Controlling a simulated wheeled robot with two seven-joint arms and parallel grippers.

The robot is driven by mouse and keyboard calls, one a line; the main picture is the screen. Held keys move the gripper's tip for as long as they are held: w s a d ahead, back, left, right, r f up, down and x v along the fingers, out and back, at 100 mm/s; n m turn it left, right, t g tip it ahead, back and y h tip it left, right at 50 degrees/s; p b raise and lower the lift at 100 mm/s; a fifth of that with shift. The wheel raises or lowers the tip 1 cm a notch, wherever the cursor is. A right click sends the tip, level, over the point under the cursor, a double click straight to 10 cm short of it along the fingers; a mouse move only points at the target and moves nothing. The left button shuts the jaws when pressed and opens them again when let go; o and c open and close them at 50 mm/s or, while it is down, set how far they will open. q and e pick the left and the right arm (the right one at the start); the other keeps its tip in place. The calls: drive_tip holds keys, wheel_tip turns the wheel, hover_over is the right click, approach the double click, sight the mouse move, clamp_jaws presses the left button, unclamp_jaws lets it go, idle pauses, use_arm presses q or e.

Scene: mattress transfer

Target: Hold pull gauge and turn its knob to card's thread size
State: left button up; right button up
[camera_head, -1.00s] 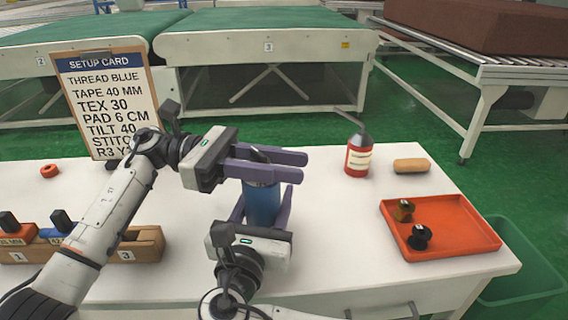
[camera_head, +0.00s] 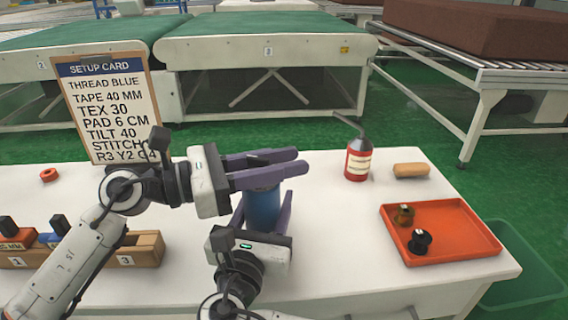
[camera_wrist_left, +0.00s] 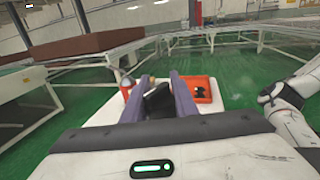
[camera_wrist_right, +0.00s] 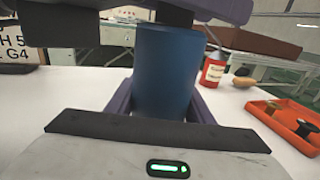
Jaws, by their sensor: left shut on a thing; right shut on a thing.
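The pull gauge is a blue cylinder (camera_head: 262,207) standing on the white table in the head view; it also fills the middle of the right wrist view (camera_wrist_right: 166,72). My right gripper (camera_head: 262,222) is shut on its body from the near side. My left gripper (camera_head: 280,172) is above it, its purple fingers shut on the dark knob (camera_wrist_left: 158,101) at the top, which shows between the fingers in the left wrist view. The knob's marks cannot be read. The setup card (camera_head: 110,108) reads "TEX 30" for thread; its lower right edge is partly covered by my left arm.
An orange tray (camera_head: 447,252) holds two spools.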

use_arm(q)
drive_tip(key=shift+w+a+n+t+y, duration=0.2)
drive_tip(key=shift+n+t+y, duration=0.25)
drive_tip(key=shift+t, duration=0.45)
use_arm(e)
drive_tip(key=shift+r, duration=0.2)
use_arm(q)
drive_tip(key=o, duration=1.1)
drive_tip(key=v, duration=1.2)
drive_tip(key=shift+f, duration=0.1)
